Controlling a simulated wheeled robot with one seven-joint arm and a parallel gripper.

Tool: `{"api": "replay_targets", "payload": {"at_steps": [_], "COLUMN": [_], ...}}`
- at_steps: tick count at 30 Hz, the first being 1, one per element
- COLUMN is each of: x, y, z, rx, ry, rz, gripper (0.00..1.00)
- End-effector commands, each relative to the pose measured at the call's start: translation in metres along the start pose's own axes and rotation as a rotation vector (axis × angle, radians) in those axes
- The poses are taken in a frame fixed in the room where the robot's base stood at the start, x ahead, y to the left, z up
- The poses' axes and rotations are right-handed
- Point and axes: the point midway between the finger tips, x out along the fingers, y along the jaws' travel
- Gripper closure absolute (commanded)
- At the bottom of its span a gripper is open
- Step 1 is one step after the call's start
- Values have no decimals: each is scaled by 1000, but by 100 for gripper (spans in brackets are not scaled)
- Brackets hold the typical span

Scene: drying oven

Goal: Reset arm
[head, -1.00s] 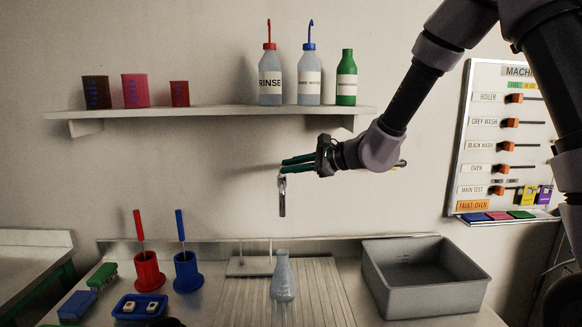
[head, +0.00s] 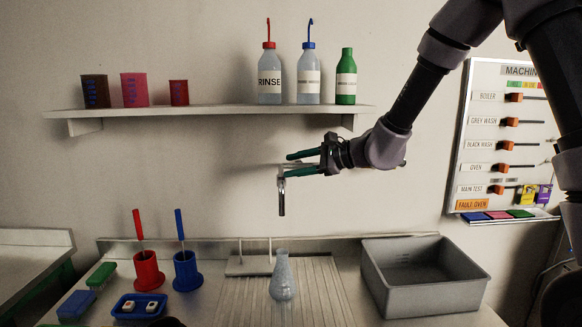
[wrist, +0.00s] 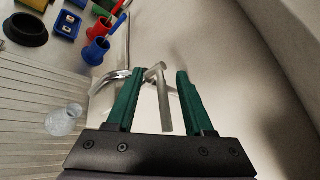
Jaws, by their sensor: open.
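My gripper (head: 287,165) is in front of the back wall, below the shelf, with its two green fingers pointing left. It is open, and the fingers are spread apart in the wrist view (wrist: 160,72). A metal tap (head: 282,197) hangs down at the fingertips in the head view. In the wrist view, part of the tap (wrist: 162,105) shows between the fingers, and its curved spout (wrist: 108,80) passes by the left finger. I cannot tell whether a finger touches it.
A glass flask (head: 283,278) stands on the ribbed drainboard (head: 325,300) below. A grey basin (head: 465,290) is to its right. The shelf (head: 220,112) holds bottles and cups. A switch panel (head: 487,132) is on the right wall. Red (head: 148,272) and blue (head: 187,272) holders stand left.

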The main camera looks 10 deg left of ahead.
Motion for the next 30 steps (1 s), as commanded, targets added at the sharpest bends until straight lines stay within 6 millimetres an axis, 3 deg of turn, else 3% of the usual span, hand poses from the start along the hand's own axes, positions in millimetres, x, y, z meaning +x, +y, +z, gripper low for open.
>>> {"api": "replay_targets", "payload": {"at_steps": [9, 17, 23, 30], "x": [-64, -94, -123, -194], "y": [-1, 0, 3, 23], "z": [0, 1, 21, 51], "rx": [-1, -4, -104, -349], "ry": [2, 1, 13, 112], "rz": [-3, 3, 65, 234], "gripper": [48, 48, 48, 48]}}
